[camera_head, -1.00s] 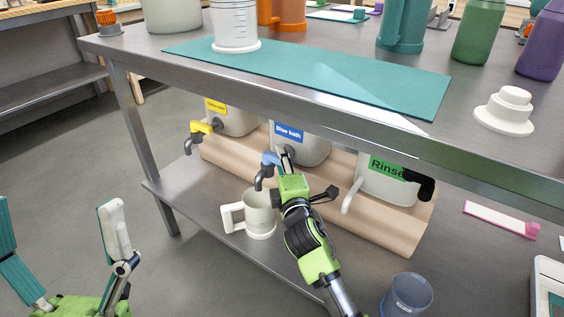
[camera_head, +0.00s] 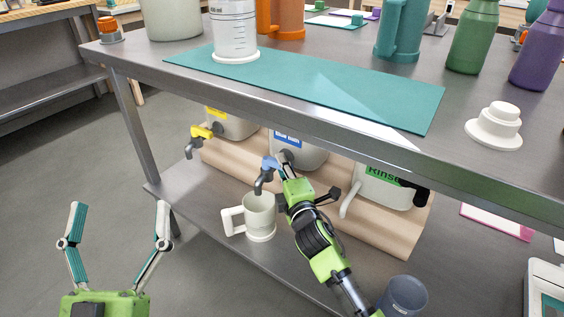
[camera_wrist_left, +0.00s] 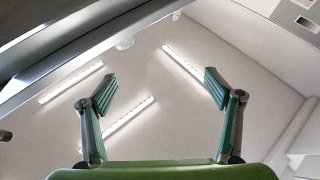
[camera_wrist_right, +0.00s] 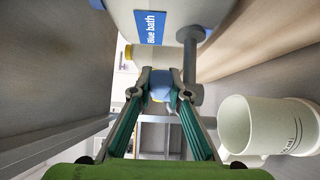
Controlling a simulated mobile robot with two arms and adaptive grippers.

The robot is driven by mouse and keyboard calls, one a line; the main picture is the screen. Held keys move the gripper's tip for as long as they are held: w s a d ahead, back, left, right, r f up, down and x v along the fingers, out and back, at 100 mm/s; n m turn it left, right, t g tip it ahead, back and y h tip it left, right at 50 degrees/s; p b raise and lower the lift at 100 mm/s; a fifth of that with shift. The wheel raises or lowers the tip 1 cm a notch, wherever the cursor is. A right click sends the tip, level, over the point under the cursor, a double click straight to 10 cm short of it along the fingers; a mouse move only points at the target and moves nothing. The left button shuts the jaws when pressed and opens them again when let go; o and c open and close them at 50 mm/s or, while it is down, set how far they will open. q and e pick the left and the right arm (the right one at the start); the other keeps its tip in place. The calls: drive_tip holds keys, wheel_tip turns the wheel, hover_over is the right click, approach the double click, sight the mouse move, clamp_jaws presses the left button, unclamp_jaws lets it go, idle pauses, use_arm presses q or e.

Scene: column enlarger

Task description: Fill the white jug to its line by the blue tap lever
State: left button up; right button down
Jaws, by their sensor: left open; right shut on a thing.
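The white jug (camera_head: 262,222) stands upright on the lower shelf, under the spout of the blue tap, handle to the left. In the right wrist view the jug (camera_wrist_right: 248,130) shows dark markings on its side; I cannot make out the liquid level. The blue tap lever (camera_head: 271,162) sits on the "Blue bath" container (camera_head: 305,155). My right gripper (camera_wrist_right: 160,78) is shut on the blue lever (camera_wrist_right: 160,92), its fingers on either side. I cannot see a stream from the spout. My left gripper (camera_head: 118,222) is open and empty, away from the table at lower left.
A yellow tap (camera_head: 200,132) is left of the blue one, and the "Rinse" container (camera_head: 385,190) is to the right. The table top (camera_head: 330,122) overhangs the shelf. A bluish cup (camera_head: 404,294) stands at the lower right. A white graduated beaker (camera_head: 235,30) stands on the teal mat (camera_head: 390,95).

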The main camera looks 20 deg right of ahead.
drive_tip(key=shift+w+r+n+y+p, duration=0.15)
drive_tip(key=shift+n+y+p, duration=0.25)
drive_tip(key=shift+y+p, duration=0.25)
use_arm(q)
wheel_tip(320, 180, down, 13)
drive_tip(key=w+a+g+y+p, duration=0.1)
drive_tip(key=w+g+y, duration=0.1)
drive_tip(key=g, duration=0.5)
use_arm(e)
drive_tip(key=shift+d+n+y, duration=0.1)
drive_tip(key=shift+n+y, duration=0.2)
drive_tip(key=shift+y, duration=0.15)
drive_tip(key=shift+w+d+n+y+p, duration=0.1)
drive_tip(key=shift+w+n+y+p, duration=0.2)
drive_tip(key=shift+n+y+p, duration=0.7)
drive_tip(key=c, duration=1.9)
unclamp_jaws()
use_arm(q)
drive_tip(key=s+a+f+g+y, duration=0.2)
drive_tip(key=s+f+g, duration=0.4)
drive_tip(key=f, duration=0.4)
drive_tip(key=shift+a+f+n, duration=0.3)
drive_tip(key=shift+a, duration=0.4)
use_arm(e)
drive_tip(key=shift+d+f, duration=0.15)
drive_tip(key=shift+f, duration=0.05)
